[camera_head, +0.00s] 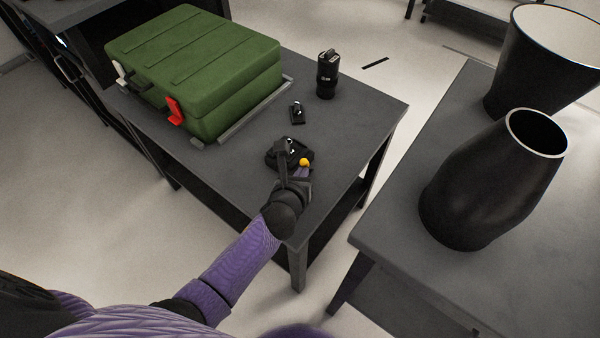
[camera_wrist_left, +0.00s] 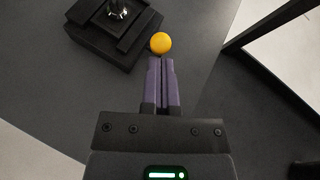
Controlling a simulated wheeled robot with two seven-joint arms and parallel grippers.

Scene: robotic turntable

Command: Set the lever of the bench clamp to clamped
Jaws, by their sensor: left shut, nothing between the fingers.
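The bench clamp (camera_head: 277,155) is a dark block on the grey table, partly hidden behind my left gripper in the head view. Its black base (camera_wrist_left: 92,38) and a shiny metal part show at the top of the left wrist view. A yellow-orange ball knob (camera_wrist_left: 161,43), which looks like the lever's end, shows at the clamp's right side; it also shows in the head view (camera_head: 304,162). My left gripper (camera_wrist_left: 160,62) is shut and empty, its purple fingertips just short of the knob; I cannot tell whether they touch. The lever's arm is not clearly visible. My right gripper is not in view.
A green case (camera_head: 195,60) with a red latch (camera_head: 174,110) sits on the table's left part. A small dark fixture (camera_head: 297,113) and a black cup (camera_head: 327,75) stand behind the clamp. Black vases (camera_head: 480,190) stand on a separate table (camera_head: 400,215) at right.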

